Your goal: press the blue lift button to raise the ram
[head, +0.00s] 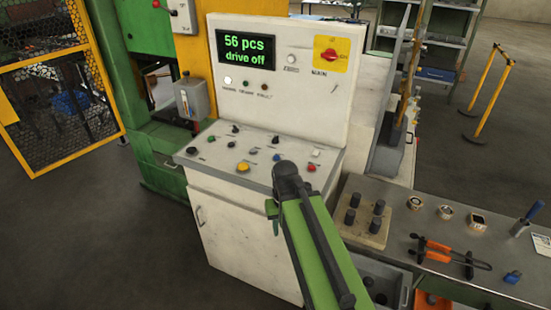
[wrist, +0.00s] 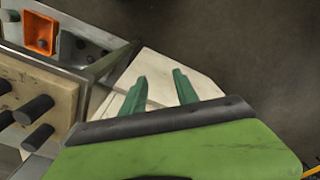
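The grey control panel (head: 215,160) slopes on top of a white cabinet and carries several knobs and buttons. A small blue button (head: 276,157) sits on it, just left of the upper end of my arm. I cannot make out the ram.
The display (head: 246,49) reads "56 pcs drive off". A yellow button (head: 243,167) and red button (head: 311,168) share the panel. Floor at front left is clear.

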